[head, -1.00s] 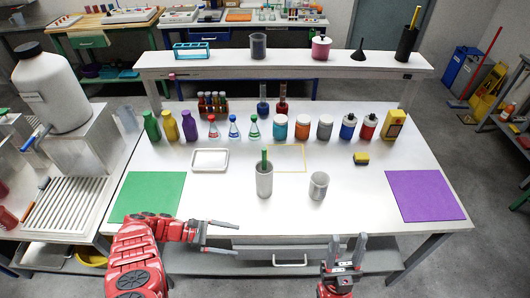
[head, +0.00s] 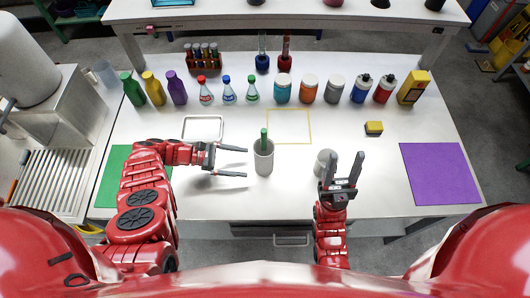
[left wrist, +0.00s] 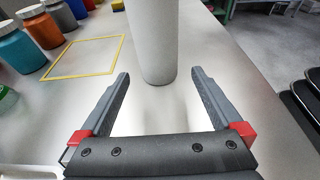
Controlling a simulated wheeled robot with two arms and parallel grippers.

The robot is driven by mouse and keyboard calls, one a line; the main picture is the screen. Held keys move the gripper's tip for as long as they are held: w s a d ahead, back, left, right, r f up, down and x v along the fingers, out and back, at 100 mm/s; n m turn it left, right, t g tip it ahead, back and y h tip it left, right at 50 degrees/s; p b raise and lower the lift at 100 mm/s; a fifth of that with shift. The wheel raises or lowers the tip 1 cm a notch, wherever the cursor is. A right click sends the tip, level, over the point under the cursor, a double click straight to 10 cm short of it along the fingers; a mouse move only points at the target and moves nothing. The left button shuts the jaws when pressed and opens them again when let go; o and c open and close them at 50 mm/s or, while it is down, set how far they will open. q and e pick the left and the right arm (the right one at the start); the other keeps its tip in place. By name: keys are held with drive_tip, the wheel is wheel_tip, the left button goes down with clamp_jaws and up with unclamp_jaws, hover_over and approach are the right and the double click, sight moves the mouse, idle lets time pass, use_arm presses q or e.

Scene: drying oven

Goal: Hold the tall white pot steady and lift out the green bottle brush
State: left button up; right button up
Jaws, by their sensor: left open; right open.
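The tall white pot (head: 264,163) stands upright on the table, near the middle front. The green bottle brush (head: 264,139) stands in it, with only its green upper part showing above the rim. My left gripper (head: 246,162) is open just left of the pot, its fingers pointing at it. In the left wrist view the pot (left wrist: 153,45) rises just ahead of the open fingertips, apart from them. My right gripper (head: 345,170) is open and empty at the front, right of the pot. It partly covers a shorter whitish cup (head: 324,158).
A yellow outlined square (head: 289,110) lies behind the pot. A white tray (head: 203,117) lies behind my left gripper. Bottles and jars line the back. A yellow sponge (head: 374,128) and purple mat (head: 440,172) lie right; a green mat (head: 108,185) lies left.

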sight(261, 164)
use_arm(q)
drive_tip(key=x, duration=0.7)
drive_tip(key=shift+w+d+f, duration=0.1)
drive_tip(key=shift+d+f, duration=0.05)
drive_tip(key=shift+d, duration=0.1)
drive_tip(key=shift+c, duration=0.3)
drive_tip(key=c, duration=0.8)
idle(0.5)
